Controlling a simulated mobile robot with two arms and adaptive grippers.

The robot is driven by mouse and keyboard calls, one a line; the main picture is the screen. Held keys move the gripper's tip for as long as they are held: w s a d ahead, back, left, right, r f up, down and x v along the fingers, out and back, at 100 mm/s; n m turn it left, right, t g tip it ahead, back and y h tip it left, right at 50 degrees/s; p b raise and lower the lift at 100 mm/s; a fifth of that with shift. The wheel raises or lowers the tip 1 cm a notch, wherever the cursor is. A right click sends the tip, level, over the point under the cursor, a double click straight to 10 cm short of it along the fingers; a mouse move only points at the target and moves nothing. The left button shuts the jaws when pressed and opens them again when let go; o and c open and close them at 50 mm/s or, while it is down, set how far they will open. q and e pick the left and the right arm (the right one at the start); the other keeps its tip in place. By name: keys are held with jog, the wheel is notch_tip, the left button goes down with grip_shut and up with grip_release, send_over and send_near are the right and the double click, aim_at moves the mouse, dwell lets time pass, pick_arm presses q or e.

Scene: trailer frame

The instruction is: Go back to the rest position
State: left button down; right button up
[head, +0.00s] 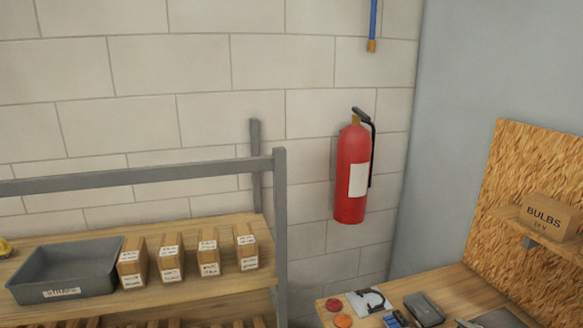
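Neither of my grippers shows in the head view, and no part of my arms can be made out. The task names no object. The view looks toward a corner between a pale block wall (175,65) and a smooth grey-blue wall (465,70).
A grey-framed shelf (281,225) at left holds a grey tray (70,262) and several small labelled boxes (170,262). A red fire extinguisher (351,170) hangs on the wall. A wooden bench (390,283) at lower right holds small items; a BULBS box (545,214) sits above.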

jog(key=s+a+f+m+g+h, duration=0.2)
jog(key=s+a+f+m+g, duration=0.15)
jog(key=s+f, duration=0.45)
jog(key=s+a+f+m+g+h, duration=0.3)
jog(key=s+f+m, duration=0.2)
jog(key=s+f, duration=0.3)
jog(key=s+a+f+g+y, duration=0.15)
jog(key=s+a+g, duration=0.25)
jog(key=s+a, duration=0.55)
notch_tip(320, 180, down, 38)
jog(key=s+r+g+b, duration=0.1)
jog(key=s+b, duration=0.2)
jog(key=b, duration=0.9)
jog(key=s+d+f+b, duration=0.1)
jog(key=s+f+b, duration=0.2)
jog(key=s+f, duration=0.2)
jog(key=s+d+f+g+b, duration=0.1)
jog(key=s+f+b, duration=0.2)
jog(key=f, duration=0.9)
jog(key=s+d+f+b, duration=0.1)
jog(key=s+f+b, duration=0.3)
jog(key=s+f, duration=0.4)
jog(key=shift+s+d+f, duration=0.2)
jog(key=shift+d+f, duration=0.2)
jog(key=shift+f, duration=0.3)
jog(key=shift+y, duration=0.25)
